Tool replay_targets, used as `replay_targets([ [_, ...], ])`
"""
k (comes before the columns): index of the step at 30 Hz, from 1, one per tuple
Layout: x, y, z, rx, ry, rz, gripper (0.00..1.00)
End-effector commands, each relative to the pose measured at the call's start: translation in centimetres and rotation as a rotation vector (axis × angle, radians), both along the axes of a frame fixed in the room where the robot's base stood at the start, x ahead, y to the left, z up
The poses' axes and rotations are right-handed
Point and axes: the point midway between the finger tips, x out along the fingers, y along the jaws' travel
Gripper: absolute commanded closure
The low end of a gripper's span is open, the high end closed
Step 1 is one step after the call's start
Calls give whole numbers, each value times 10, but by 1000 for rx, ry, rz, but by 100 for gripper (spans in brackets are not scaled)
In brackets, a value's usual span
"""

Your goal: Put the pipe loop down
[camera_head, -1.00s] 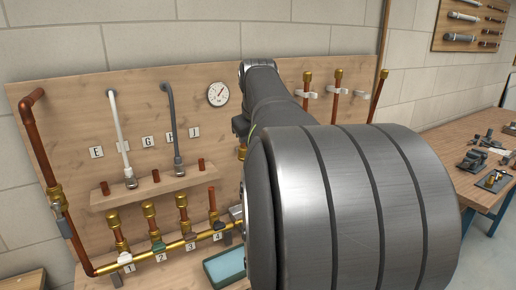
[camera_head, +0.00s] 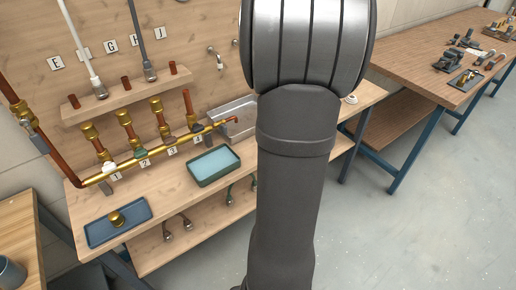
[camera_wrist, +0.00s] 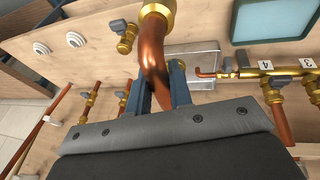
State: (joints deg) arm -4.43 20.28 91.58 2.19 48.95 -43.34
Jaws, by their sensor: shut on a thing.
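In the wrist view, the copper pipe loop (camera_wrist: 153,52) is a bent tube with a brass fitting (camera_wrist: 157,9) at its upper end, cut off by the top edge. My gripper (camera_wrist: 161,88) is shut on the loop, with one blue finger at either side of the copper. The far end of the loop is hidden or out of view. Boards and bench surfaces lie beyond it; I cannot tell whether it touches any. In the head view my arm hides both the gripper and the loop.
A bench carries a teal-lined tray (camera_head: 214,168) and a blue tray (camera_head: 104,232) holding a brass part (camera_head: 117,218). A brass manifold (camera_head: 155,158) with upright valves runs along the back. A tool bench (camera_head: 430,75) stands at right; the floor between is clear.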

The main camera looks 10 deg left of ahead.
Motion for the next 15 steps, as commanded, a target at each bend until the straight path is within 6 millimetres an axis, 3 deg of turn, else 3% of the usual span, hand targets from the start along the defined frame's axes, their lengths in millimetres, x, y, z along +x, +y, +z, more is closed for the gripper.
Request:
replay_targets([
  [3, -3, -25, -33, -9, 17, -6, 100],
  [8, -7, -40, -56, -16, 24, -6, 100],
  [11, -5, -35, -65, -18, 26, -2, 100],
  [15, 4, -9, -82, -19, 28, 1, 100],
])
